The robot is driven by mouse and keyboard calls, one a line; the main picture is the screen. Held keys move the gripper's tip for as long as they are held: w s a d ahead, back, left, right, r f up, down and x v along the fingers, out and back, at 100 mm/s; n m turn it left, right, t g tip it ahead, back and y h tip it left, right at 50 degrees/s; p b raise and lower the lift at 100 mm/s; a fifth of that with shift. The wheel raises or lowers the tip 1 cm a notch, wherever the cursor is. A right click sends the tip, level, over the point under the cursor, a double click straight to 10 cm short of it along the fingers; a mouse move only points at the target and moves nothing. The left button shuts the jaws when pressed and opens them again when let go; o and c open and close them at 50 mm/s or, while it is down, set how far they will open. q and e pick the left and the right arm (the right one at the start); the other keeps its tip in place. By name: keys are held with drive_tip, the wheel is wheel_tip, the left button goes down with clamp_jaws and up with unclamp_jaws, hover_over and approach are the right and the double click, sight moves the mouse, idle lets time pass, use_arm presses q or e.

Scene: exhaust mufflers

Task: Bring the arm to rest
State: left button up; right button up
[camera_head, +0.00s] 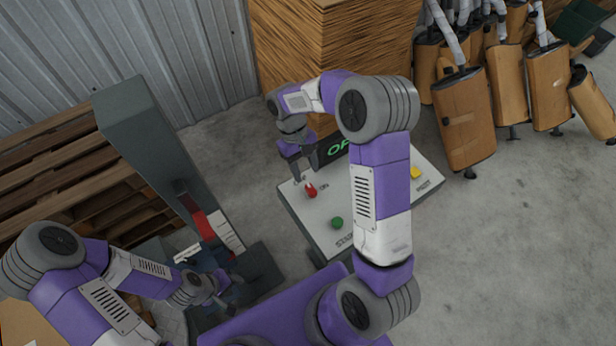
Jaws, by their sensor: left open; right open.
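My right arm reaches forward over a grey control panel (293,213). My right gripper (294,165) is open and empty, above the panel's far left corner, just behind a red switch (311,191). I cannot tell whether it touches anything. The panel also bears a green button (337,223) and a yellow button (415,172). A dark display (333,150) shows green letters, partly hidden by my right arm. My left gripper (225,290) is open, low at the left, near the base of a grey machine post; its fingers are small in view.
A grey post (150,135) with a red and white part (205,222) stands at the left. Wooden pallets (75,185) lean behind it. A large wooden crate (340,45) is behind the panel. Several brown mufflers (465,120) stand at the back right. Floor at the right is clear.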

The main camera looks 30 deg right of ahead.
drive_tip(key=shift+w+r, duration=0.2)
drive_tip(key=shift+r, duration=0.3)
